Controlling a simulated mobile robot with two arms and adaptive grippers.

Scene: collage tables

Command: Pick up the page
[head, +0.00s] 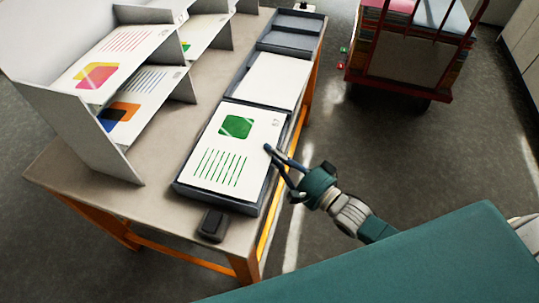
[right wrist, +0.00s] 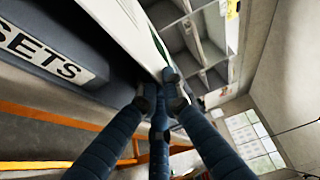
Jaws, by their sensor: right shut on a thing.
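The page (head: 206,140), white with a green square and green lines, lies over the nearest dark tray (head: 178,187) on the table. My right gripper (head: 268,151) reaches in from the right and is shut on the page's right edge. In the right wrist view the fingertips (right wrist: 161,88) meet at the white edge of the page (right wrist: 132,22). I cannot tell whether other sheets lie under it. My left gripper is not in view.
A grey sorter (head: 75,125) with printed pages stands on the table (head: 150,210) at left. More trays continue behind, one holding blank white paper (head: 270,80). A small black device (head: 212,225) sits at the near edge. A red cart (head: 405,55) stands at upper right.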

